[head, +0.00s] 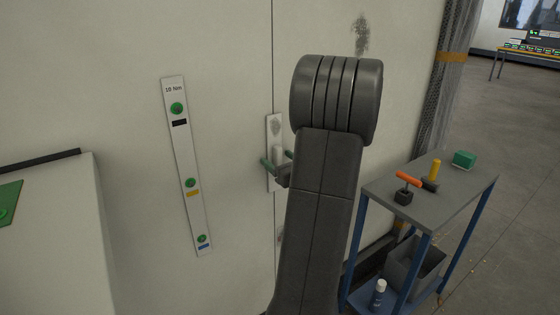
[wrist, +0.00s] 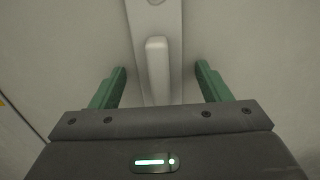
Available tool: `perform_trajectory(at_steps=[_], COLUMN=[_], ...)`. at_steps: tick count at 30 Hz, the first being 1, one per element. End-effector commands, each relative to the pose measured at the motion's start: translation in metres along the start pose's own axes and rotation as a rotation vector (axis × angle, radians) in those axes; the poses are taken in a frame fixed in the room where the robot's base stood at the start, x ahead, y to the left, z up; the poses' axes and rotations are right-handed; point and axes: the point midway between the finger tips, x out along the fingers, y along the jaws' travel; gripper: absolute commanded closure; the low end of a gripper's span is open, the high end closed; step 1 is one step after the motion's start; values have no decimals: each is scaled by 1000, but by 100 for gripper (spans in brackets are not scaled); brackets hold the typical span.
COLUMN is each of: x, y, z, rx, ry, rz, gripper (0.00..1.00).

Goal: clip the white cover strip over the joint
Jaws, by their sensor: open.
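The white cover strip (head: 272,180) stands upright against the pale wall, in line with the vertical joint (head: 273,60). In the wrist view the strip (wrist: 173,25) runs up the middle, with a raised white grip block (wrist: 157,65) on its face. My gripper (wrist: 161,72) is open, with one green finger on each side of the block and a visible gap to both. In the head view my gripper (head: 277,158) is at the strip, partly hidden by my dark arm. Whether the strip is fully seated cannot be told.
A tall label strip (head: 185,150) with green buttons is on the wall at left. A grey cart (head: 450,190) with an orange-handled tool (head: 408,180), a yellow-handled tool (head: 435,168) and a green block (head: 464,159) stands right of my arm. A pale cabinet (head: 55,240) is at lower left.

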Motion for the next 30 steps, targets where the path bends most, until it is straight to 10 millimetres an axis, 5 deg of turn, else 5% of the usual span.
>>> perform_trajectory(at_steps=[7, 21, 30], x=[-22, -119, -138], y=[-1, -1, 0], z=[0, 0, 0], rx=[-1, 0, 0], ry=[0, -1, 0], rz=[-4, -4, -1], gripper=[30, 30, 30])
